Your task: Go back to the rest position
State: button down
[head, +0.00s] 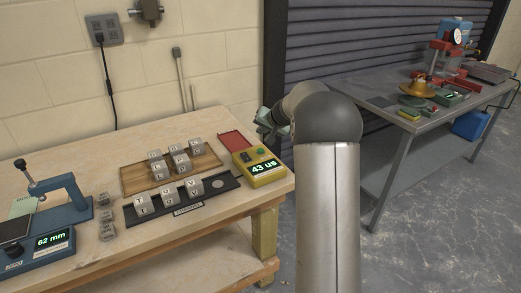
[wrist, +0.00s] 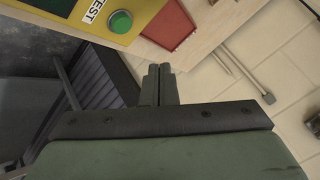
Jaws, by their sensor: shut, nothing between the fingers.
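My gripper (wrist: 158,85) points out from the bottom of the wrist view, its two fingers together with nothing between them. In the head view my arm rises at the centre right, and the gripper end (head: 266,120) is partly hidden behind the arm, near the right end of the wooden bench.
A grey metal table (head: 365,90) with equipment stands at right. Open floor (head: 440,230) lies between.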

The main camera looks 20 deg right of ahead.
dwell(0.3)
jog(key=s+a+r+n+g+y, duration=0.15)
jog(key=s+a+n+g, duration=0.25)
jog(key=s+a, duration=1.45)
jog(key=s+a+f+n+g+h, duration=0.1)
jog(key=s+f+g, duration=0.1)
jog(key=s, duration=1.1)
jog(key=s+a+f+n+g+h, duration=0.2)
jog(key=s, duration=1.1)
jog(key=shift+s+a+f+g+p, duration=0.15)
jog(key=shift+s+a+g+p, duration=0.15)
jog(key=shift+p, duration=0.15)
